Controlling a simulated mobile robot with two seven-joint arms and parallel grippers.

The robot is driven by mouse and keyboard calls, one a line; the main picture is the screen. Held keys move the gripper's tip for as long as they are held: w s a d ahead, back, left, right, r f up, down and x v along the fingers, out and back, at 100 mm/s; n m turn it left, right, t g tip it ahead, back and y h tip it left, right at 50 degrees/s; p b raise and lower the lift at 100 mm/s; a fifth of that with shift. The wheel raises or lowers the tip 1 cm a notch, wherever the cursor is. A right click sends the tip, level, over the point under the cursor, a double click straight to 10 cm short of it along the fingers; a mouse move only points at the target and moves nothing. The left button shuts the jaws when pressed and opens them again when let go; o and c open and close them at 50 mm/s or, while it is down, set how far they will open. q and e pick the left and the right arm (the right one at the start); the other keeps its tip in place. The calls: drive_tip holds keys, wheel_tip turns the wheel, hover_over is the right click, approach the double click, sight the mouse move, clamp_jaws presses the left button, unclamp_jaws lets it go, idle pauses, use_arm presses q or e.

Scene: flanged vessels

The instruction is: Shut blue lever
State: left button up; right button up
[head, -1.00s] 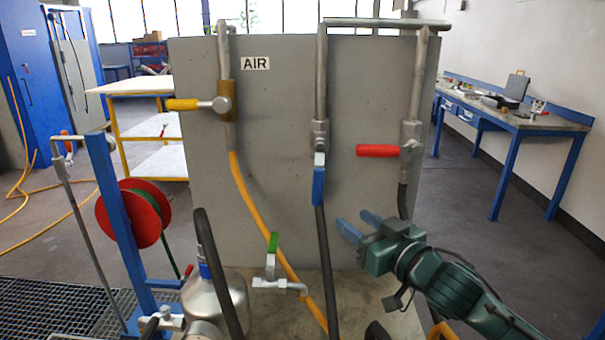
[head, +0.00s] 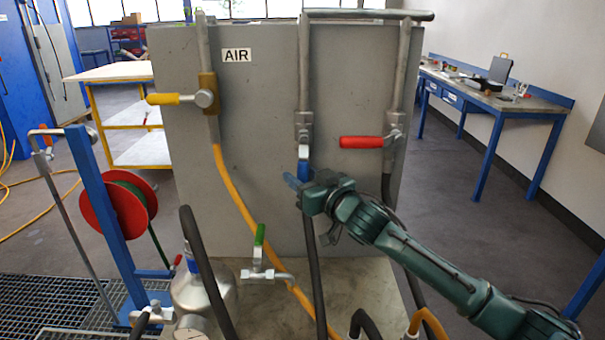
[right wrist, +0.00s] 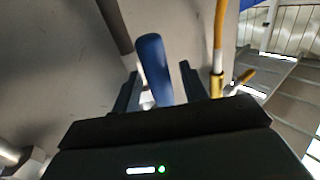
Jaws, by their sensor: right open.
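The blue lever (head: 304,168) hangs straight down from its valve (head: 304,127), in line with the middle vertical pipe on the grey panel. My right gripper (head: 294,183) is at the lever's lower part, which it partly hides in the head view. In the right wrist view, the blue lever (right wrist: 153,68) stands between the two fingers of my right gripper (right wrist: 158,88), which are apart on either side of it. I cannot tell whether a finger touches it. My left gripper is not in view.
A red lever (head: 361,142) points left on the right pipe. A yellow lever (head: 170,99) points left on the left pipe. A green lever (head: 260,235) stands upright below. A black hose (head: 311,260) and a yellow hose (head: 232,185) run down nearby.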

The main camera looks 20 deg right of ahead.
drive_tip(key=shift+w+a, duration=0.1)
drive_tip(key=shift+w, duration=0.1)
drive_tip(key=shift+c, duration=0.5)
clamp_jaws()
